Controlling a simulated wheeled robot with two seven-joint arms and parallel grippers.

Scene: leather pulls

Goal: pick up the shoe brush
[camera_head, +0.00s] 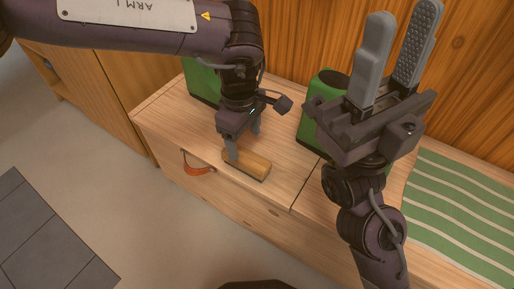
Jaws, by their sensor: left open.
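The shoe brush (254,168), a tan wooden block, lies on the light wooden bench top near its front edge. My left gripper (243,144) points down at the brush with its fingers apart. One finger is at the brush's left end, in front of part of it; the other is farther back. I cannot tell whether either finger touches the brush. My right gripper (404,14) is raised at the right, pointing up, with its two grey fingers spread and nothing between them.
A green container (201,82) stands behind my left arm. Another green container (309,128) with a dark top stands partly behind my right gripper. A leather pull (198,169) hangs on the bench front. A green striped cloth (462,208) lies at the right.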

